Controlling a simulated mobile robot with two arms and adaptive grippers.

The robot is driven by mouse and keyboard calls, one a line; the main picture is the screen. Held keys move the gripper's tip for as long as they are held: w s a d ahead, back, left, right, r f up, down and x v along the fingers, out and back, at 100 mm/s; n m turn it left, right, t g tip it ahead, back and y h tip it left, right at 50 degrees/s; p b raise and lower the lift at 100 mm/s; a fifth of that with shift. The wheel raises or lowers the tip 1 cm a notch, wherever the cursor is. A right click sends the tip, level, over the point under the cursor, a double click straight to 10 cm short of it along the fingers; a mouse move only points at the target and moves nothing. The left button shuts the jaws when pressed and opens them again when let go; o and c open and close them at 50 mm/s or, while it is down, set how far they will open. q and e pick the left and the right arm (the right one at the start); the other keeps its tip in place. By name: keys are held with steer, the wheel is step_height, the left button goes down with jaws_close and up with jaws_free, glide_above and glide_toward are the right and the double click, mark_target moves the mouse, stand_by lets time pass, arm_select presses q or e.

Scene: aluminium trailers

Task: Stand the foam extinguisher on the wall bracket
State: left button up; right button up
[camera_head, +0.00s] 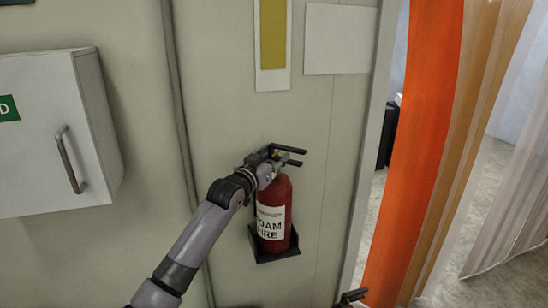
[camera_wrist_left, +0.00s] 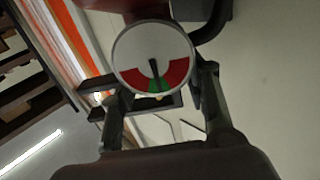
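The foam extinguisher (camera_head: 273,205) is a red cylinder with a white label and black levers at its top. It looks upright, its base on the black wall bracket (camera_head: 275,254). My left gripper (camera_head: 266,160) is at its valve, under the levers. In the left wrist view the round pressure gauge (camera_wrist_left: 153,58) faces me between and beyond my fingers (camera_wrist_left: 160,98), which stand apart on either side. Whether they press on the valve is hidden. Of my right gripper (camera_head: 352,296) only a dark tip shows at the bottom edge.
A white wall cabinet (camera_head: 40,130) with a grey handle hangs at the left. A vertical conduit (camera_head: 177,100) runs between it and the extinguisher. Wall signs (camera_head: 340,40) are above. At the right, an orange strip curtain (camera_head: 420,140) hangs in a doorway.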

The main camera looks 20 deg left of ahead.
arm_select(q)
steer(key=shift+o, duration=0.4)
steer(key=shift+w+f, duration=0.2)
steer(key=shift+f, duration=0.05)
steer(key=shift+f, duration=0.75)
steer(key=shift+s+r, duration=0.15)
steer(key=shift+s, duration=0.05)
steer(key=s+a+r, duration=0.1)
steer(key=s+a, duration=0.1)
steer(key=s, duration=0.9)
steer(key=shift+s+a, duration=0.2)
